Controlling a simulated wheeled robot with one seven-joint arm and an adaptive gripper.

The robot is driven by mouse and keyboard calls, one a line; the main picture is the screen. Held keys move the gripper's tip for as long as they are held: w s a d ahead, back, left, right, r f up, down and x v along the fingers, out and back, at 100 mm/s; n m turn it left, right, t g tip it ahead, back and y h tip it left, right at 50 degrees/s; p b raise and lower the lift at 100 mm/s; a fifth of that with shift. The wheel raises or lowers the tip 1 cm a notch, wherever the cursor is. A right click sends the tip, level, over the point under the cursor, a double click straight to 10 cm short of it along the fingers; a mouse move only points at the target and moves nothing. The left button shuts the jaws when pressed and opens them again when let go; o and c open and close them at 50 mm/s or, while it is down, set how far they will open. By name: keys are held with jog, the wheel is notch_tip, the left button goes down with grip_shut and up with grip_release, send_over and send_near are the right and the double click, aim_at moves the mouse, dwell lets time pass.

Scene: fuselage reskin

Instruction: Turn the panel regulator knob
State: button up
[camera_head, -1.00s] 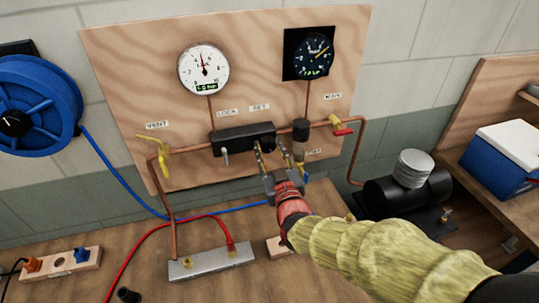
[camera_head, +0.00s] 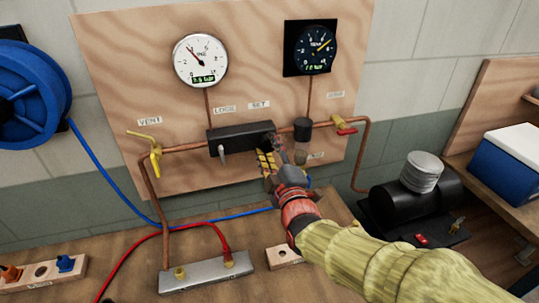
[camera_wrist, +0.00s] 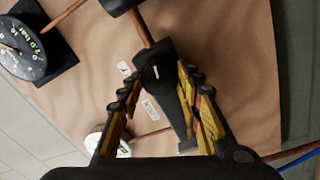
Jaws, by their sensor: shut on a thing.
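The wooden panel (camera_head: 110,60) carries a black regulator block (camera_head: 232,140) on a copper pipe, below the labels LOCK and SET. My gripper (camera_head: 267,152) is at the right end of this block, under the SET label, and covers the knob there. In the wrist view my gripper (camera_wrist: 158,88) has its yellow-padded fingers on both sides of the black knob (camera_wrist: 155,70), which bears a small white mark. The gripper is shut on it. A small grey lever (camera_head: 222,154) hangs under the block's left part. The white gauge (camera_head: 200,61) has its needle pointing up and left.
A yellow vent valve (camera_head: 152,150) is on the left, and a red-handled valve (camera_head: 345,128) on the right. A dark gauge (camera_head: 315,47) is at upper right. A metal manifold (camera_head: 205,276) with a red hose lies on the bench below.

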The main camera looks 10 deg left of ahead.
jog(key=n+b, duration=0.3)
jog(key=n, duration=0.3)
jog(key=shift+f, duration=0.1)
jog(key=shift+n+y+b, duration=0.3)
jog(key=shift+n, duration=0.1)
jog(key=o, duration=1.1)
jog(key=shift+o, duration=0.3)
jog(key=v, duration=1.2)
